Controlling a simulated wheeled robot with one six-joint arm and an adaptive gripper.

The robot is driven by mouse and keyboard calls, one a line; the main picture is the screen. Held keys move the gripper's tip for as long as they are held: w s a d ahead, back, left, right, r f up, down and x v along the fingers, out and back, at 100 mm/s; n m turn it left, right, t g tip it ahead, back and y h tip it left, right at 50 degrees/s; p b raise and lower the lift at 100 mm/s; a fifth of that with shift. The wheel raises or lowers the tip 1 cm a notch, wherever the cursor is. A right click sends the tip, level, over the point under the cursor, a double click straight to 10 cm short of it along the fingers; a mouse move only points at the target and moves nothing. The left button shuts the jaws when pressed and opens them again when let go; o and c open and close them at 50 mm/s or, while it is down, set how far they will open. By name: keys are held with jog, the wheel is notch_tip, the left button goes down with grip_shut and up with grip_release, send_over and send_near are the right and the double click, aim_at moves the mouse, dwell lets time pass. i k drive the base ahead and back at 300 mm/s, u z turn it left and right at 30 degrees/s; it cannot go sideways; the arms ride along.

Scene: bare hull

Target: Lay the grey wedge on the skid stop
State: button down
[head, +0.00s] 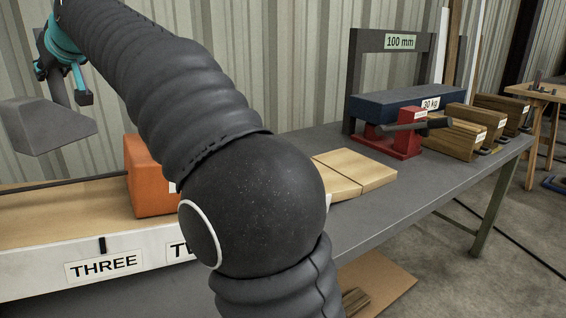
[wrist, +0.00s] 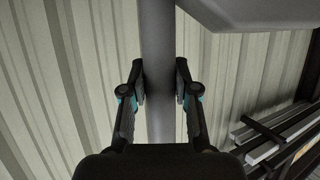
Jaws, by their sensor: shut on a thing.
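The grey wedge (head: 45,126) hangs in the air at the far left of the head view, above the level of the wooden board. My gripper (head: 62,82) is shut on its upright grey post. In the wrist view the post (wrist: 157,60) runs between the two fingers of my gripper (wrist: 160,84), and part of the wedge's body (wrist: 255,12) shows at the top right. I cannot tell which thing is the skid stop; no label with that name can be read, and my arm hides part of the bench.
An orange block (head: 148,180) stands on the wooden board (head: 60,218), whose white front carries a THREE label (head: 104,264). Right of my arm lie pale wooden plates (head: 358,168), a red stand (head: 402,140), a blue 30 kg block (head: 390,103) and wooden blocks (head: 450,140) on the grey bench (head: 400,200).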

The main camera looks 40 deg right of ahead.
aim_at(353, 164)
jog(key=k, duration=1.85)
jog(key=z, duration=1.2)
jog(key=i, duration=1.65)
